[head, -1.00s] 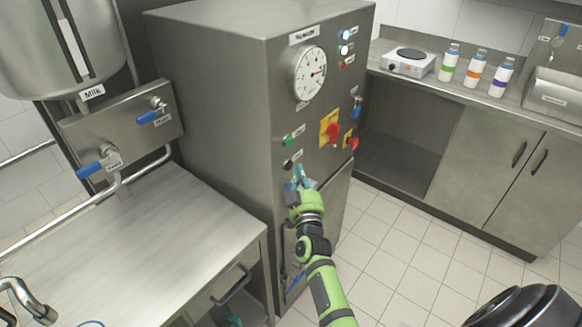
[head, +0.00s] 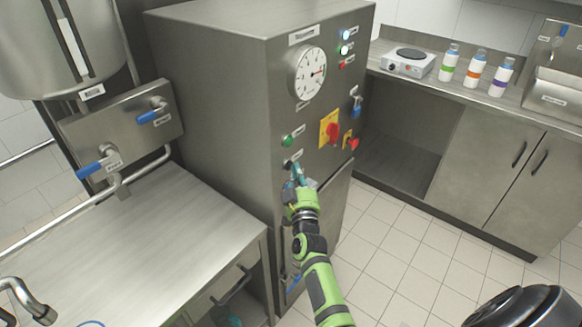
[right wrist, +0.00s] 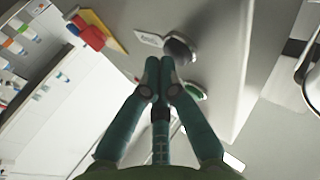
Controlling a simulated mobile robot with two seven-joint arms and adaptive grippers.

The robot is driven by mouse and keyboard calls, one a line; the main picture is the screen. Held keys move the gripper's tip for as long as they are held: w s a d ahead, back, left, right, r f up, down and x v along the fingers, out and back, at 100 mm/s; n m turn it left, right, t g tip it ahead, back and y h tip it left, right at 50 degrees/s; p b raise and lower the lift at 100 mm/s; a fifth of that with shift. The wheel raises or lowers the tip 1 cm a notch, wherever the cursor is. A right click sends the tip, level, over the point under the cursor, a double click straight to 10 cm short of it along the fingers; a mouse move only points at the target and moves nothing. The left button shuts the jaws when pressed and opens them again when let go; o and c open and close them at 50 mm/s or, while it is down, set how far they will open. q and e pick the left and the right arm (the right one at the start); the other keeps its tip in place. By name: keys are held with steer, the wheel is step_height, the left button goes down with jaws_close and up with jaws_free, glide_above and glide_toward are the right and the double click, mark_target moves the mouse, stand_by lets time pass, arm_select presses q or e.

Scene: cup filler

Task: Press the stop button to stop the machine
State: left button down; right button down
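A grey steel machine cabinet (head: 225,110) carries the controls. On its front are a green button (head: 287,141) and, just below it, a black button (head: 288,165), each with a small label I cannot read. In the right wrist view the black button (right wrist: 180,50) sits just beyond my fingertips, with the green button (right wrist: 194,90) beside them, partly hidden. My right gripper (head: 297,174) has its teal fingers together, empty, close below the black button; I cannot tell whether they touch it. My left gripper is not in view.
A red rotary switch (head: 333,130) on a yellow plate and a red knob (head: 352,143) are to the right. A gauge (head: 309,73) is above. A steel table (head: 130,245) stands left, a counter with bottles (head: 473,68) right. Tiled floor lies open between.

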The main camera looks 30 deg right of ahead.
steer(key=shift+w+a, duration=0.1)
steer(key=shift+w, duration=0.1)
stand_by(0.4)
steer(key=shift+s+d+p, duration=0.25)
steer(key=shift+s+p, duration=0.1)
steer(key=shift+s, duration=0.25)
steer(key=s+d+p, duration=0.2)
steer(key=s, duration=0.3)
steer(key=shift+s+d+p, duration=0.2)
steer(key=shift+s+p, duration=0.1)
stand_by(0.8)
